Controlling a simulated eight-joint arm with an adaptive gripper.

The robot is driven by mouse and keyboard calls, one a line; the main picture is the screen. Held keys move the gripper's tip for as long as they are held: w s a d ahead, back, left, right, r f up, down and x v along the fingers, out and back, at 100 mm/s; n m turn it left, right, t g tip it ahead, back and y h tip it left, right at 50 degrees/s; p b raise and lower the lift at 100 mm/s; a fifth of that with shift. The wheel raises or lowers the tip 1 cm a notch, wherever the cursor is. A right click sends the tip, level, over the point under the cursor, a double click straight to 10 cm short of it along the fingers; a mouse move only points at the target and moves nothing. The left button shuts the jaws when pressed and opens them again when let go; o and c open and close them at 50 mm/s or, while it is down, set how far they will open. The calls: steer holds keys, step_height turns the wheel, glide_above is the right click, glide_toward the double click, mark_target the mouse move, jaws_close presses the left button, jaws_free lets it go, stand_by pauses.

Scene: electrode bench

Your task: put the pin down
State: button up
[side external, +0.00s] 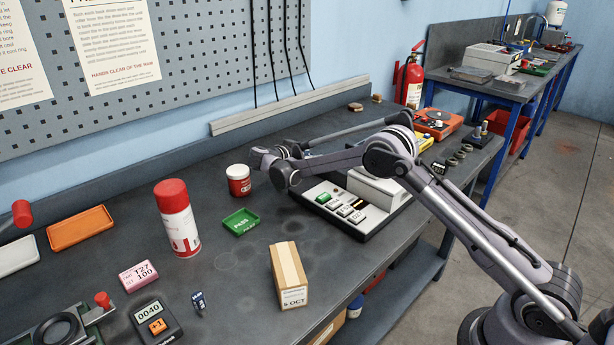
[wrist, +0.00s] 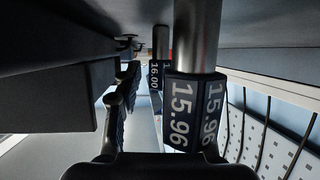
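A pin marked 15.96 (wrist: 188,112) shows large and close in the wrist view, which looks upside down. Its bright metal shank runs up the picture to the dark bench surface. A second pin marked 16.00 (wrist: 155,72) stands farther off behind it. My gripper (wrist: 155,100) comes in from the bottom. Its left finger stands well out to the left, with a clear gap to the near pin, and I see no pin clamped in it. The near pin covers its right finger. In the side view my wrist is low behind the console, and both pins are hidden.
The keyed console (side external: 343,215) stands in front of my wrist. A carton (side external: 288,277) is nearer the front. Bare bench lies between them.

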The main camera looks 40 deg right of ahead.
steer(key=shift+a+r, duration=0.1)
steer(key=shift+r, duration=0.1)
steer(key=v, duration=1.1)
steer(key=shift+f, duration=0.15)
steer(key=s+r+n+t+y, duration=0.1)
steer(key=s+r+n+y, duration=0.35)
steer(key=s, duration=0.35)
steer(key=s+r+n+t+y, duration=0.1)
steer(key=s+r+n+y, duration=0.3)
steer(key=s, duration=0.4)
steer(key=s+a+f+n+t+y, duration=0.1)
steer(key=s+a+f+n+y, duration=0.1)
steer(key=s, duration=0.7)
steer(key=s+a+f+n+t+y, duration=0.2)
steer(key=s+a+n, duration=0.3)
steer(key=s, duration=0.4)
steer(key=shift+a+f+n+y, duration=0.35)
steer(key=shift+f+n, duration=0.1)
steer(key=shift+f, duration=0.2)
